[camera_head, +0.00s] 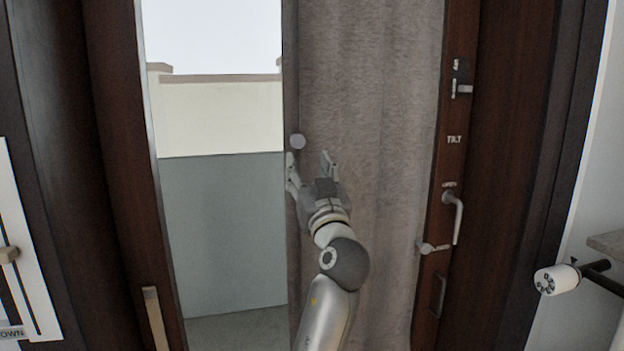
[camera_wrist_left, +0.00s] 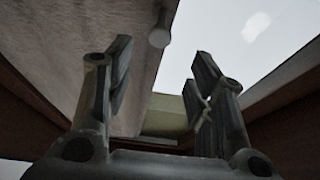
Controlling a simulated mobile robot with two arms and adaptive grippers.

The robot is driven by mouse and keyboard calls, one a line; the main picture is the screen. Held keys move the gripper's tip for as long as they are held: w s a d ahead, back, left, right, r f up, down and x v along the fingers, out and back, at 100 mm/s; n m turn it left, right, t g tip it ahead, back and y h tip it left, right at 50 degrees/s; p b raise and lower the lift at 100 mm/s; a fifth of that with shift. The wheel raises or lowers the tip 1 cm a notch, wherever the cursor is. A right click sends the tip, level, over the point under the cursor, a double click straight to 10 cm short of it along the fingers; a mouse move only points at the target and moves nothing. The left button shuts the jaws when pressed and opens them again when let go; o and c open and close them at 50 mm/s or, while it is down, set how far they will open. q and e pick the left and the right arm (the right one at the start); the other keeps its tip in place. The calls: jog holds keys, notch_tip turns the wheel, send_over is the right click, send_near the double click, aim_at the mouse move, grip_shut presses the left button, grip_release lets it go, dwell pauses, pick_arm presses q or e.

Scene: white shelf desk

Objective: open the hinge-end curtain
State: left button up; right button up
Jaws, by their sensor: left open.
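A grey-brown curtain (camera_head: 375,120) hangs over the right part of the door's glass. It also fills the upper left of the left wrist view (camera_wrist_left: 75,40). My right gripper is out of view.
Left of the curtain the glass (camera_head: 220,225) is uncovered. The brown door frame (camera_head: 450,110) on the right carries a lever handle (camera_head: 453,215) and a lock (camera_head: 461,80). A white cylinder (camera_head: 556,280) juts out at the lower right.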

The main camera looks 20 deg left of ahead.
pick_arm(q)
jog(key=shift+v, duration=1.65)
